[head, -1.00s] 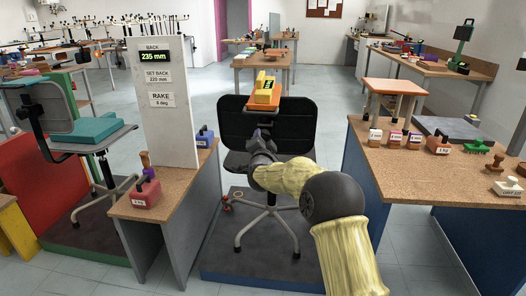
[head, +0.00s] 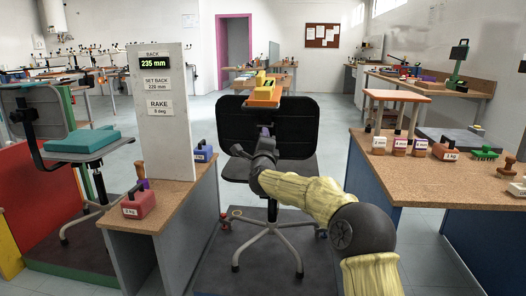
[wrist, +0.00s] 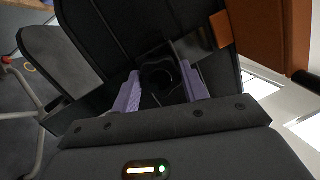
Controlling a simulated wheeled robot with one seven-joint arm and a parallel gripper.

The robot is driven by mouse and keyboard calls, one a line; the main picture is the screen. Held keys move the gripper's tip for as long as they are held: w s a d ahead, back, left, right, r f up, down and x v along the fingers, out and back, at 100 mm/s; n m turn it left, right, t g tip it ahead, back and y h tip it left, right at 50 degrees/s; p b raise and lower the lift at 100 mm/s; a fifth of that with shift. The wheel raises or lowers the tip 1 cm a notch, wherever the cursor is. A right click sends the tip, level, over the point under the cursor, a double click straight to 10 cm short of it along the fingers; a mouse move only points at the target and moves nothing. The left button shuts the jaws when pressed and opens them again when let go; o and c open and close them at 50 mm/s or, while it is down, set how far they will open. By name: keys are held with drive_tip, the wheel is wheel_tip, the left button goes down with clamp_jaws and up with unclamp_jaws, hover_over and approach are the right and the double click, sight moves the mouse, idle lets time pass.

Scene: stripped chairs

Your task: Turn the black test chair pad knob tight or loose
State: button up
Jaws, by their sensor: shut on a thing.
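The black test chair stands on a dark platform, its backrest (head: 296,122) upright above the seat (head: 305,172). My gripper (head: 265,131) is at the middle of the backrest; my forearm partly hides the seat. In the wrist view, the two purple fingers of my gripper (wrist: 161,88) are shut on the black pad knob (wrist: 158,74), one on each side. The knob's far side and the exact finger contact are dark. An orange and yellow block (head: 264,92) sits at the backrest's top edge. The display board (head: 160,110) reads BACK 235 mm and RAKE 8 deg.
A bench (head: 180,205) with a red weight (head: 139,204) and a blue weight (head: 203,152) stands close on the left. A bench (head: 400,180) with several labelled blocks is on the right. Another chair with a teal pad (head: 82,139) stands at far left.

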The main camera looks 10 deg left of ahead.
drive_tip(key=shift+f+m+b, duration=0.2)
drive_tip(key=shift+m+b, duration=0.2)
drive_tip(key=shift+m, duration=0.2)
drive_tip(key=o, duration=1)
drive_tip(key=shift+r, duration=0.15)
drive_tip(key=s+d+f+p, duration=0.2)
drive_tip(key=s+f, duration=0.1)
drive_tip(key=s, duration=1.4)
drive_tip(key=shift+f, duration=0.2)
